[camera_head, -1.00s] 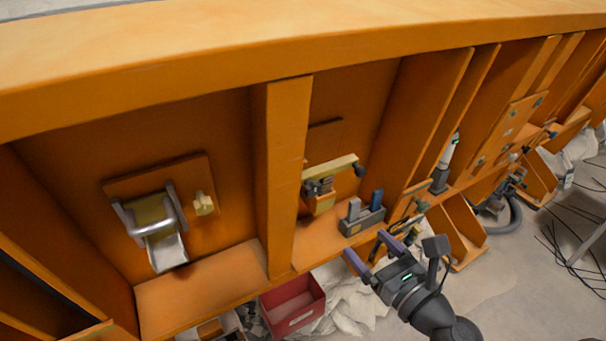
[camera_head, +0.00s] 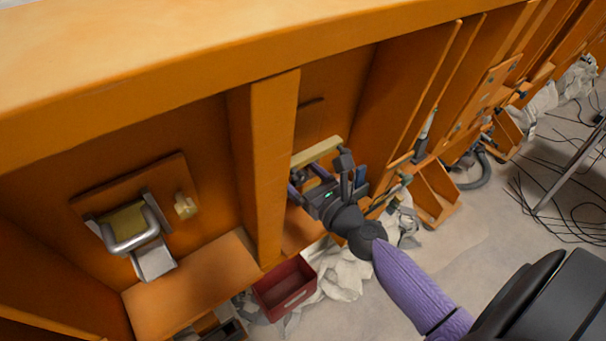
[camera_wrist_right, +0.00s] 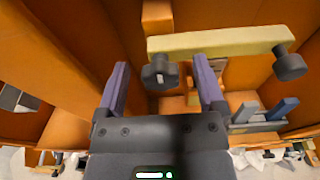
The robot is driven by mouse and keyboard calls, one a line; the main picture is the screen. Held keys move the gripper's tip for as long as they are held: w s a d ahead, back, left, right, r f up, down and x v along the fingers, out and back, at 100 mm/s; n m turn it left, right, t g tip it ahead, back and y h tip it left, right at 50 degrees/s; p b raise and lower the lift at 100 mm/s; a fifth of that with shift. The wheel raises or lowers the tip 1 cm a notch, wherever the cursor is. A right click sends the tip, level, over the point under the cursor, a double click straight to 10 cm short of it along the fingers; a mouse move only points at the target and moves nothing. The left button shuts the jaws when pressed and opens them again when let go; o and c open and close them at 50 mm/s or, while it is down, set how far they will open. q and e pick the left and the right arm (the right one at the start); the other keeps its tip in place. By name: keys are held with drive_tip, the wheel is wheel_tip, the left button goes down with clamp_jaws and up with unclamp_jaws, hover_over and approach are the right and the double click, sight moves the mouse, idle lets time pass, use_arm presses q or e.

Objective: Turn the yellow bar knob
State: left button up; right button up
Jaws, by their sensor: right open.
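A pale yellow bar (camera_head: 318,150) with dark round knobs is mounted in the bay right of the upright post. In the right wrist view the bar (camera_wrist_right: 220,43) crosses above and beyond the fingers, with a dark knob (camera_wrist_right: 160,73) between the fingertips and another at its right end. My right gripper (camera_head: 308,181) is open, in front of and below the bar; its purple fingers also show in the wrist view (camera_wrist_right: 161,80). I cannot tell whether they touch the knob. A smaller pale yellow knob (camera_head: 185,205) sits on the left bay's panel. My left gripper is not in view.
A metal handle (camera_head: 132,232) is on the left panel. The upright post (camera_head: 262,170) stands close left of my right gripper. A grey two-pronged block (camera_wrist_right: 262,116) is right of the fingers. A red bin (camera_head: 285,288) is on the floor below.

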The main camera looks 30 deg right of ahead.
drive_tip(key=shift+c, duration=0.5)
clamp_jaws()
